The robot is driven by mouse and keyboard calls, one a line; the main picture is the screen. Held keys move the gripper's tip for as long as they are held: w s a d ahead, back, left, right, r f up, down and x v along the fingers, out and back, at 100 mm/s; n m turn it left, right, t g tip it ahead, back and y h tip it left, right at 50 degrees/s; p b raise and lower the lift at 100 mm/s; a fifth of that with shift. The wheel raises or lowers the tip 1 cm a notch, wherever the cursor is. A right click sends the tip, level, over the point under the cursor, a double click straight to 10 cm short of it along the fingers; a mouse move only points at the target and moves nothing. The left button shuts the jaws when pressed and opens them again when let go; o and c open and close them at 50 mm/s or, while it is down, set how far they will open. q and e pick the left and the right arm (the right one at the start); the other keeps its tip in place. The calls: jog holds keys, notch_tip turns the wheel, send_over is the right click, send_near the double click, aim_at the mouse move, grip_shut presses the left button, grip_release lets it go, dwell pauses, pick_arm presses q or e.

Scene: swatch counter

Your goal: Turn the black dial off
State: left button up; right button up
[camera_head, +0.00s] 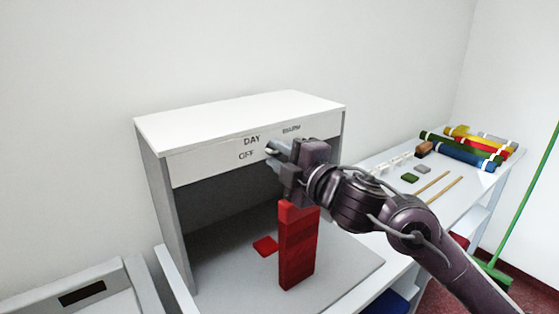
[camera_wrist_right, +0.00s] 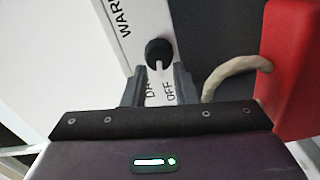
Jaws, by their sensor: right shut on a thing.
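The black dial (camera_wrist_right: 158,52) sits on the white front panel (camera_head: 200,165) of a grey light booth. Its white pointer mark shows in the right wrist view, directed toward the side with the DAY and OFF labels; I cannot tell exactly which one it meets. The DAY (camera_head: 251,140) and OFF (camera_head: 247,155) labels are readable in the head view. My right gripper (camera_head: 272,149) is at the panel, shut on the dial, with a finger on each side of it (camera_wrist_right: 159,72). It hides the dial in the head view. My left gripper is out of view.
A tall red block (camera_head: 297,250) stands under my right wrist, close to the arm. A flat red swatch (camera_head: 265,246) lies on the booth floor. Coloured rolls (camera_head: 462,152) and two wooden sticks lie on the counter at right. A green pole (camera_head: 524,207) stands at far right.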

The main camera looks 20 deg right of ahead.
jog(key=shift+f+n, duration=0.1)
jog(key=shift+n, duration=0.2)
